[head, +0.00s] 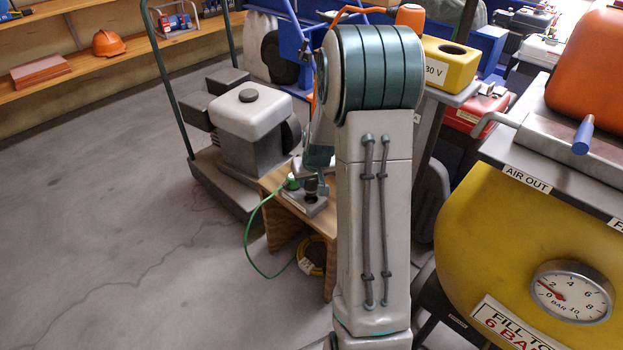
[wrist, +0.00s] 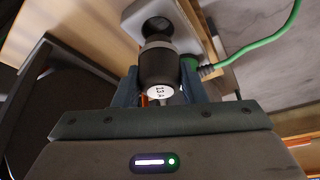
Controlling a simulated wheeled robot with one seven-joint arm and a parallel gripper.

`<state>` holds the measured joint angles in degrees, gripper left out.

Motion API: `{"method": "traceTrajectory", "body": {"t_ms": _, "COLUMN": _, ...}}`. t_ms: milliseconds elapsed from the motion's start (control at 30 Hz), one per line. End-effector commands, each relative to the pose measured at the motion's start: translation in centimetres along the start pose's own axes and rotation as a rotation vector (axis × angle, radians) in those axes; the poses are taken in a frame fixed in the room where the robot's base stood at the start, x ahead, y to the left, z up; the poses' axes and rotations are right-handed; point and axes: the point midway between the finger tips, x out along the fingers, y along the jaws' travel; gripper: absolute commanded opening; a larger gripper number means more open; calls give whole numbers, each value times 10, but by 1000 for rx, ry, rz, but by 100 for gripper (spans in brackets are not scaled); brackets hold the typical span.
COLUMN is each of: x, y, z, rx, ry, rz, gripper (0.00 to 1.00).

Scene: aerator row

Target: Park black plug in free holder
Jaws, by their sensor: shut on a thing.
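The black plug (wrist: 158,70), marked 13 A, is between the two fingers of my gripper (wrist: 160,88), which is shut on it. The plug's far end, with a pale metal ring, points at the grey holder block (wrist: 134,14) and overlaps a dark round opening (wrist: 157,26) in the picture. I cannot tell whether it has entered it. A green plug (wrist: 189,68) with a green cable is at the block, just right of the black plug. In the head view the holder block (head: 318,209) lies on a small wooden stand (head: 273,182); my arm hides most of the gripper.
The green cable (head: 248,238) loops down left of the stand. A grey engine unit (head: 247,130) on a trolley is close behind it. A yellow tank (head: 500,230) with a pressure gauge (head: 572,292) stands right. Open floor lies left.

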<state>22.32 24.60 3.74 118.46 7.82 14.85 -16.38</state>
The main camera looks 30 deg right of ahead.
Motion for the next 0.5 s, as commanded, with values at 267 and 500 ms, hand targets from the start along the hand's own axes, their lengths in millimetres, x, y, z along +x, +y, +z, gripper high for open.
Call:
{"method": "traceTrajectory", "body": {"t_ms": 267, "x": 7, "y": 0, "z": 3, "rx": 0, "ry": 0, "rz": 0, "gripper": 14}}
{"method": "traceTrajectory", "body": {"t_ms": 500, "x": 13, "y": 0, "z": 5, "rx": 0, "ry": 0, "rz": 0, "gripper": 14}}
